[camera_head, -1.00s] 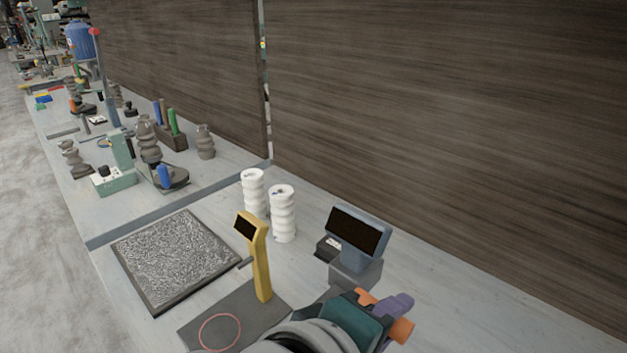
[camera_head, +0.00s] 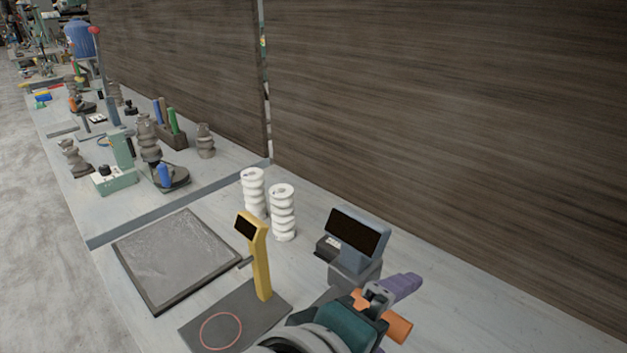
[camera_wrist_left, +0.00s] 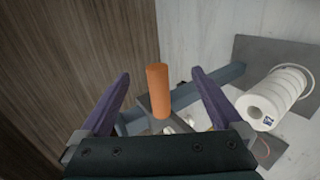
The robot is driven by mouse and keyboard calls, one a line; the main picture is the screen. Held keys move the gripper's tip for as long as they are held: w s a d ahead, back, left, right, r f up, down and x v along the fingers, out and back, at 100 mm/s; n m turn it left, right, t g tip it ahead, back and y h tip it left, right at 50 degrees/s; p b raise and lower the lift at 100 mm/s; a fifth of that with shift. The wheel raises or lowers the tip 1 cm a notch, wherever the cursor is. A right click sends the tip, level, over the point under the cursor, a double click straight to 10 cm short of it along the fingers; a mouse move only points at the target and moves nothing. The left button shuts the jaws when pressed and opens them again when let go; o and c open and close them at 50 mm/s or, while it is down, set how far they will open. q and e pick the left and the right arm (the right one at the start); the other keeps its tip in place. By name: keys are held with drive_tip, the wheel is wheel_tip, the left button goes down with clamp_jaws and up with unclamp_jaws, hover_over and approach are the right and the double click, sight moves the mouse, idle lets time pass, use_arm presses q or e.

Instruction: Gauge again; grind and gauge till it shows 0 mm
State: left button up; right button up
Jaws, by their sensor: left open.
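The yellow gauge post (camera_head: 260,268) stands upright on a dark plate (camera_head: 262,307) with a red ring at front centre; no piece stands in that ring. The framed grinding slab (camera_head: 172,262), grey and nearly even, lies to its left. My left gripper (camera_wrist_left: 160,95) is open, its purple fingers apart on either side of an orange cylinder (camera_wrist_left: 157,88). In the head view my arm covers part of this orange thing (camera_head: 398,328). A white ribbed piece (camera_wrist_left: 272,100) with a small blue mark shows to the right in the wrist view. The right gripper is out of view.
Two white ribbed columns (camera_head: 283,212) stand behind the gauge. A blue-grey device with a dark screen (camera_head: 353,234) stands to their right. A dark wooden wall bounds the back. Another bench section (camera_head: 213,185) with grey pots and tools lies beyond a raised strip.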

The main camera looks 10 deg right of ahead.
use_arm(q)
drive_tip(key=p+v, duration=0.6)
drive_tip(key=v, duration=0.1)
drive_tip(key=shift+p, duration=0.35)
drive_tip(key=shift+s+a+r, duration=0.15)
